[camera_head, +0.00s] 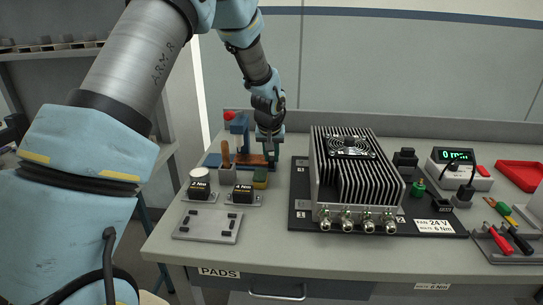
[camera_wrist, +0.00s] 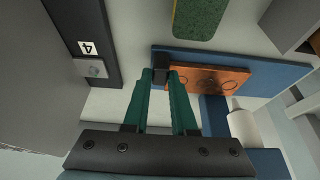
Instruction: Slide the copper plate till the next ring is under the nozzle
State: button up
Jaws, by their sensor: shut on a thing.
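The copper plate (camera_wrist: 222,76) lies on a blue base (camera_wrist: 288,72) and carries a few dark ring marks in the wrist view. It also shows small and partly hidden in the head view (camera_head: 252,160). My gripper (camera_wrist: 161,74) is shut on a black block (camera_wrist: 160,60) at the plate's left end in the wrist view. In the head view my gripper (camera_head: 270,158) reaches down at the right end of the base. A white tapered part (camera_wrist: 242,124), seemingly the nozzle, sits near the plate's right end. I cannot tell which ring is under it.
A green pad (camera_wrist: 200,16) lies beside the base. A dark panel marked 4 (camera_wrist: 88,50) is close to my fingers. A large finned unit (camera_head: 355,175) stands right of my arm.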

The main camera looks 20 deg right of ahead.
aim_at(260, 162)
grip_shut()
dwell(0.8)
jog(key=a, duration=0.1)
jog(key=w+a, duration=0.2)
jog(key=shift+a, duration=0.35)
jog(key=shift+d, duration=0.1)
jog(key=o, duration=0.8)
grip_release()
jog(key=shift+c, duration=0.2)
